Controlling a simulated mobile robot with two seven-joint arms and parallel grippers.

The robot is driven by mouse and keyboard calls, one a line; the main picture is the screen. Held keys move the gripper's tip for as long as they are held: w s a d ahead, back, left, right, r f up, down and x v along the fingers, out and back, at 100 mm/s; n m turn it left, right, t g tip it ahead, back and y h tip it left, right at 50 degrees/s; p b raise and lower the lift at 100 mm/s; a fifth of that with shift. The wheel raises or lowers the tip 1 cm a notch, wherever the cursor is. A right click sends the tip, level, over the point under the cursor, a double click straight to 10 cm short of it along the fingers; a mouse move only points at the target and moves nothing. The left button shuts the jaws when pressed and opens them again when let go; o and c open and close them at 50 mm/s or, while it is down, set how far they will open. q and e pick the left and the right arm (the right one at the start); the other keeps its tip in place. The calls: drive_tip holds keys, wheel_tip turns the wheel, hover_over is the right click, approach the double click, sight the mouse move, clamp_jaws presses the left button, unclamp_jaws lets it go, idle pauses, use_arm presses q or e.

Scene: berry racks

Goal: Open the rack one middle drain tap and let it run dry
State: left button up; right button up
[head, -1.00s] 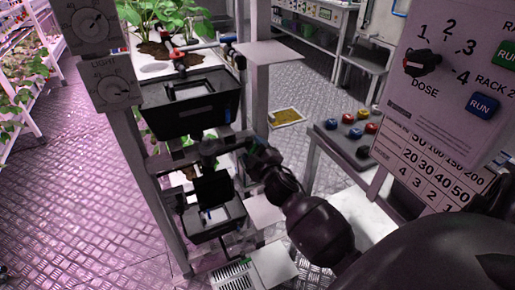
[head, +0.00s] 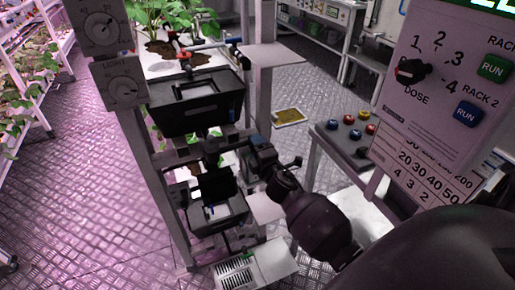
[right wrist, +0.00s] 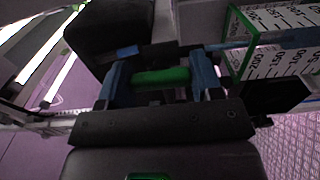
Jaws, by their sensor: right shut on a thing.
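In the right wrist view a green tap handle (right wrist: 162,77) lies crosswise between the two blue fingertips of my right gripper (right wrist: 160,80), which is shut on it. In the head view my right gripper (head: 258,158) is at the right side of the rack, level with the gap between the upper black tank (head: 196,106) and the lower black tank (head: 216,212). The handle is hidden there by the gripper. I cannot see whether water runs. My left gripper is not in view.
A control panel (head: 440,80) with a dose dial and two run buttons stands at the right. Light dials (head: 124,90) are on the rack post. A low table (head: 330,133) holds coloured knobs. A graduated scale (right wrist: 283,55) is close beside the gripper. Floor at left is clear.

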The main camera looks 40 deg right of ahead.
idle(0.4)
drive_tip(key=o, duration=0.9)
drive_tip(key=v, duration=1)
drive_tip(key=shift+s+a, duration=0.15)
drive_tip(key=shift+s, duration=0.2)
